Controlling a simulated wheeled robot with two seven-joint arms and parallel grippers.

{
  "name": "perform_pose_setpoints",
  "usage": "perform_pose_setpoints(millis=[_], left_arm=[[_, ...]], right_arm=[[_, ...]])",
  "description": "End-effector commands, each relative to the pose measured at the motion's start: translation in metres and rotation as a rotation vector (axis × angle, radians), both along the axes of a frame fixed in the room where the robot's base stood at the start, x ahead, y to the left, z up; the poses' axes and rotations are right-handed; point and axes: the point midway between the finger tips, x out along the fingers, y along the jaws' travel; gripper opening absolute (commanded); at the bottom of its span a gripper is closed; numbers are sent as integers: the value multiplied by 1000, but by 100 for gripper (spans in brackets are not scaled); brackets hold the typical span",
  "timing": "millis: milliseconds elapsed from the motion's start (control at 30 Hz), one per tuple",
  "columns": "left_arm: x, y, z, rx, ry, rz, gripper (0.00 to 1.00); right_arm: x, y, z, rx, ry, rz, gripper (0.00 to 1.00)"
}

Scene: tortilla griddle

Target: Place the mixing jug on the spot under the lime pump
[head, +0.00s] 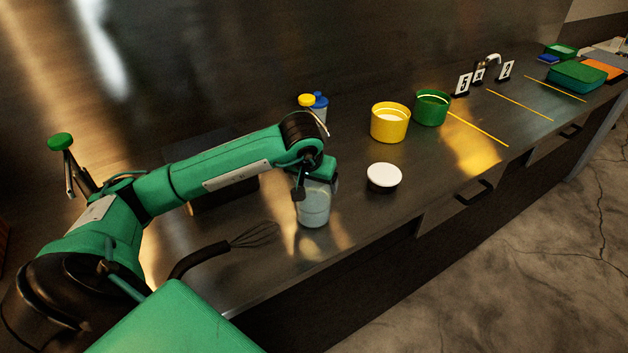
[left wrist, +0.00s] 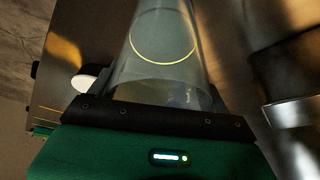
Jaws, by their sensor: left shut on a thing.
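The mixing jug (head: 314,212) is a clear cylinder, upright near the front edge of the counter. My left gripper (head: 315,184) is shut on its upper part. I cannot tell whether its base touches the counter. In the left wrist view the clear jug (left wrist: 165,75) stands between my gripper's dark fingers (left wrist: 150,118), with a thin yellow ring showing on or through it. A green knob on a thin metal stem (head: 60,141) stands at the far left; I cannot tell whether it is the lime pump. The spot under the pump is not clearly visible. My right gripper is not in view.
A whisk (head: 255,235) lies left of the jug. A white-topped dark pot (head: 384,177) stands to its right. Yellow (head: 389,123) and green (head: 432,107) tubs and yellow- and blue-capped bottles (head: 313,105) stand behind. The counter (head: 345,235) is clear near its front edge.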

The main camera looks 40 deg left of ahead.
Motion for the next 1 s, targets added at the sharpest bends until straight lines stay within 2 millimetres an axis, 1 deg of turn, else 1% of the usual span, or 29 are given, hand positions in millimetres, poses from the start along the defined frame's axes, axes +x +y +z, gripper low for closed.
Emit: perform_pose_setpoints(millis=[100, 300, 433, 467, 533, 567, 833, 900, 967, 1000], left_arm=[[0, 0, -3, 0, -3, 0, 30], [0, 0, -3, 0, -3, 0, 30], [0, 0, -8, 0, -3, -1, 30], [0, 0, -8, 1, -1, -1, 82], [0, 0, -7, 1, -1, -1, 96], [0, 0, -7, 0, -1, -1, 100], [0, 0, -5, 0, -1, -1, 100], [0, 0, -1, 0, -2, 0, 100], [-2, -1, 4, 1, -4, -1, 100], [-5, -2, 10, 1, -6, -2, 100]], right_arm=[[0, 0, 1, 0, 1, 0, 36], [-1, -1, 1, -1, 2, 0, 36], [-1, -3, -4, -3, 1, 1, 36], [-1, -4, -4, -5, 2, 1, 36], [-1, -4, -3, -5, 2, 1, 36], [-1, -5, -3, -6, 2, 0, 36], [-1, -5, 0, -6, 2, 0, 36], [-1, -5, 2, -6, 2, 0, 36], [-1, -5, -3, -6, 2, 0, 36], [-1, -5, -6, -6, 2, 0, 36]])
